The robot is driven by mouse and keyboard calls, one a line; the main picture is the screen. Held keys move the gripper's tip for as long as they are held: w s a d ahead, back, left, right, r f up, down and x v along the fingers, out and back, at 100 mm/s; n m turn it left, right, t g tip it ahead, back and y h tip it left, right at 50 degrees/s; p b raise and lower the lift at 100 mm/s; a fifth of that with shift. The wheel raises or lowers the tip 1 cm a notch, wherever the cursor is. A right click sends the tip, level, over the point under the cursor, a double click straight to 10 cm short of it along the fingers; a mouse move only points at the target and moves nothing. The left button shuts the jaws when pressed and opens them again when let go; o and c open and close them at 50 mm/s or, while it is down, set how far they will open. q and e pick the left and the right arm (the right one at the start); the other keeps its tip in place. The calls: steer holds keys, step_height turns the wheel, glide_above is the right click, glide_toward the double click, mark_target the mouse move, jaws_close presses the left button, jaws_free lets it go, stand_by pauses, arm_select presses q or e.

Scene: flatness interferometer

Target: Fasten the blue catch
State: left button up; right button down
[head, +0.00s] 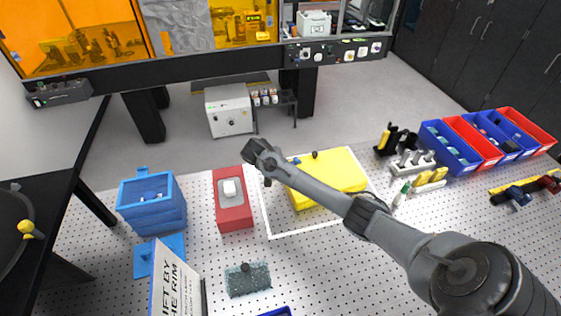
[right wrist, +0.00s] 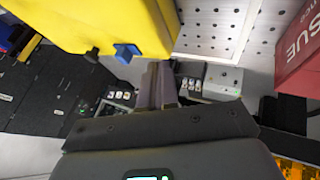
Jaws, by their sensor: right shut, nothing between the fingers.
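A yellow case (head: 335,172) sits inside a white outlined rectangle on the perforated table. A small blue catch (head: 296,161) shows at its far left edge, partly behind my right arm. In the right wrist view the blue catch (right wrist: 126,53) juts from the lower edge of the yellow case (right wrist: 100,20); I cannot tell whether it is fastened. My right gripper (head: 267,181) is at the left end of the case. Its fingers (right wrist: 160,82) are shut and empty, just right of the catch in the wrist view and apart from it. My left gripper is out of view.
A red box (head: 234,215) stands left of the case, with blue stacked bins (head: 150,205) farther left. A grey-green block (head: 247,280) and a white sign (head: 172,285) are in front. Blue and red bins (head: 450,150) line the right. Table between the block and my arm is bare.

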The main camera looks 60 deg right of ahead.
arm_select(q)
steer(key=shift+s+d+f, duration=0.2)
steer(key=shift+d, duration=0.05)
arm_select(e)
steer(key=v, duration=0.7)
steer(key=shift+s+r, duration=0.2)
steer(key=shift+s, duration=0.05)
steer(key=shift+d, duration=0.1)
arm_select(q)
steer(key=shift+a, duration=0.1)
